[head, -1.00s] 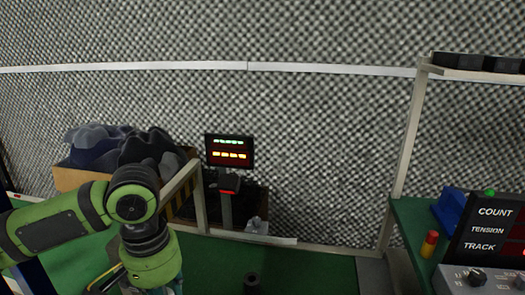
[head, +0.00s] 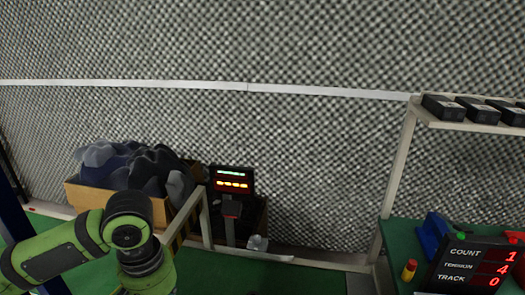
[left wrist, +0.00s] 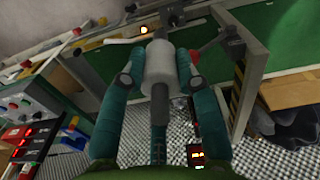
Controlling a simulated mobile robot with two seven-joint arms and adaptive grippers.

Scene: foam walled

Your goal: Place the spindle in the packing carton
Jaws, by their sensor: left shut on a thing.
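The spindle (left wrist: 159,68) shows in the left wrist view as a pale grey-white cylinder with a darker shaft running toward the palm. My left gripper (left wrist: 160,62) has its two teal fingers on either side of it and is shut on it. In the head view only my left arm's green and black links show at the lower left; the gripper is below the picture. A brown carton (head: 88,200), heaped with grey and dark blue soft pieces, stands at the left by the wall. I cannot tell whether it is the packing carton. My right gripper is not in view.
A lit display (head: 232,180) stands right of the carton, behind a pale frame rail (head: 205,218). At the right are a green bench (head: 398,240), a red-digit counter panel (head: 470,268) and a shelf (head: 440,120) with black boxes. Green surface lies clear at the bottom middle.

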